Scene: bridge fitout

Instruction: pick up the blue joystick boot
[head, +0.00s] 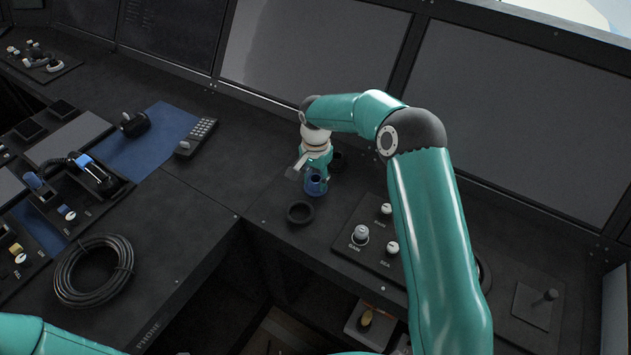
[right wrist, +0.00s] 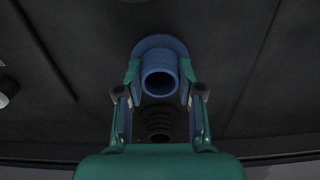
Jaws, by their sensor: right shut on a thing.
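The blue joystick boot (head: 315,186) is a ribbed blue sleeve with a wide flange and an open top. It is at the console's back edge area, below the screens in the head view. My right gripper (head: 316,177) is around it from above. In the right wrist view the boot (right wrist: 160,75) sits between the two fingers of my right gripper (right wrist: 160,80), which are shut on its sides. I cannot tell whether its flange touches the console. My left gripper is out of view.
A black ring (head: 300,212) lies just in front of the boot. A dark ribbed boot (right wrist: 158,122) is close behind it. A knob panel (head: 375,238) is to the right, and a coiled black cable (head: 93,270) to the left. The black console between is clear.

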